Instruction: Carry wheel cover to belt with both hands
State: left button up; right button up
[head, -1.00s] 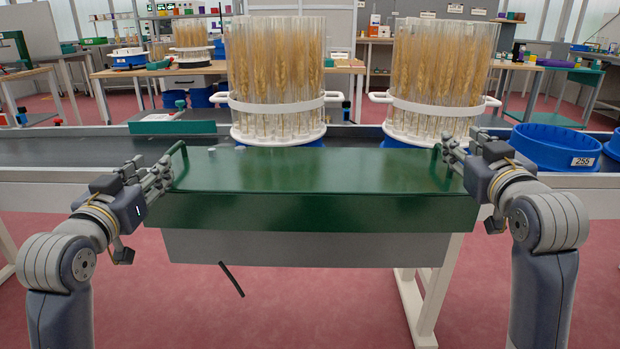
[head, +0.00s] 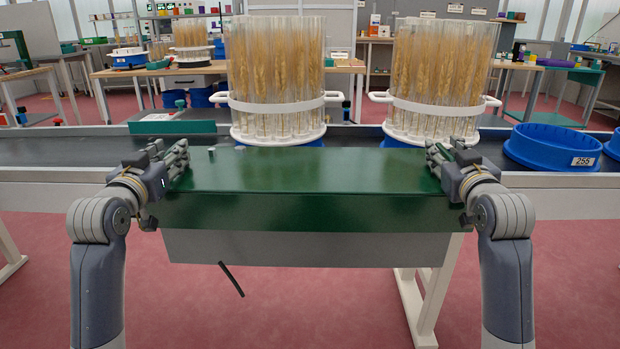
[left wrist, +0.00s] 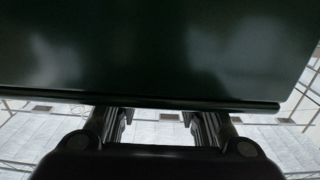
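The wheel cover (head: 310,180) is a long dark green box-like cover in the middle of the head view, above a grey panel. Its green face fills the upper left wrist view (left wrist: 150,50), with a dark bar along its lower edge. My left gripper (head: 178,158) is at the cover's left end, and its fingers stand apart in the left wrist view (left wrist: 158,118). My right gripper (head: 437,158) is at the right end; its finger gap is unclear. The end handles are hidden behind the grippers. The dark belt (head: 60,152) runs behind the cover.
Two white racks of wheat tubes (head: 277,132) (head: 440,128) stand just behind the cover. A blue tub (head: 553,147) labelled 255 sits on the belt at right, and a teal box (head: 172,127) stands at the left. Pink floor (head: 330,310) is open in front.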

pick_arm(q)
grip_shut()
pick_arm(e)
grip_shut()
